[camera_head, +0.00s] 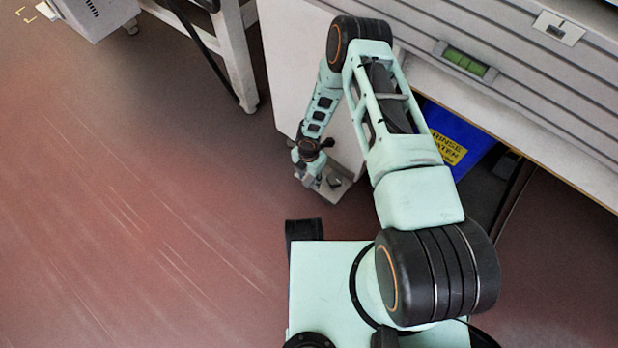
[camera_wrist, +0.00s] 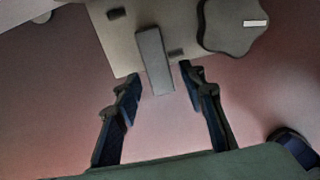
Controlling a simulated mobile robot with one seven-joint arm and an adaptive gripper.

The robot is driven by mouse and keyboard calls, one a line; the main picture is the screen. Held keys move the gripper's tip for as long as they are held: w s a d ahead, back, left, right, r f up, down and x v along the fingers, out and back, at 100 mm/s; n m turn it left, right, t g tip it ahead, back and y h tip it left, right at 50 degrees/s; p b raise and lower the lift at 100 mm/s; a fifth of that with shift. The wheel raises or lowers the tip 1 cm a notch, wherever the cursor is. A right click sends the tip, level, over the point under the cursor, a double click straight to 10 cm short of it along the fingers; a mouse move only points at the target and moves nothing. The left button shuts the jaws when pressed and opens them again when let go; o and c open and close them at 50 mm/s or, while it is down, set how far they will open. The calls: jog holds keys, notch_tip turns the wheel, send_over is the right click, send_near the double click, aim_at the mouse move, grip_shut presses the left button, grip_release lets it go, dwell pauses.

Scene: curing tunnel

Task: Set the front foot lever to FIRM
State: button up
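The front foot lever is a grey bar (camera_wrist: 155,62) on a pale plate (camera_wrist: 120,50) in the wrist view. Its free end sticks out past the plate's edge, between my fingertips. A small dark block sits beside the lever on its right, another at the plate's upper left. No FIRM marking is readable. My gripper (camera_wrist: 161,75) is open, with one dark finger on each side of the lever and visible gaps to both. In the head view my gripper (camera_head: 309,180) is low by the floor, next to the foot plate (camera_head: 337,193) at the foot of a pale panel.
A dark lobed knob (camera_wrist: 232,38) with a white mark is right of the lever. In the head view a blue bin (camera_head: 462,138) with a yellow label stands under the grey machine (camera_head: 500,60). A white table leg (camera_head: 236,62) is at upper left. Open red floor lies left.

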grip_shut()
jog(key=shift+w+a+m, duration=0.1)
jog(key=shift+m, duration=0.2)
jog(key=m, duration=0.2)
jog(key=shift+w+a+m, duration=0.35)
jog(key=shift+m, duration=0.05)
jog(key=m, duration=0.1)
jog(key=w+m, duration=0.1)
jog(key=m, duration=0.2)
jog(key=shift+w+a, duration=0.3)
jog(key=shift+a, duration=0.05)
jog(key=m, duration=0.2)
jog(key=w+m, duration=0.1)
jog(key=m, duration=0.1)
jog(key=w+m, duration=0.1)
jog(key=m, duration=0.1)
jog(key=shift+w+d+m, duration=0.2)
jog(key=shift+w+m, duration=0.2)
jog(key=shift+m, duration=0.7)
jog(key=shift+w+d+m, duration=0.2)
jog(key=shift+w+m, duration=0.2)
jog(key=shift+m, duration=0.7)
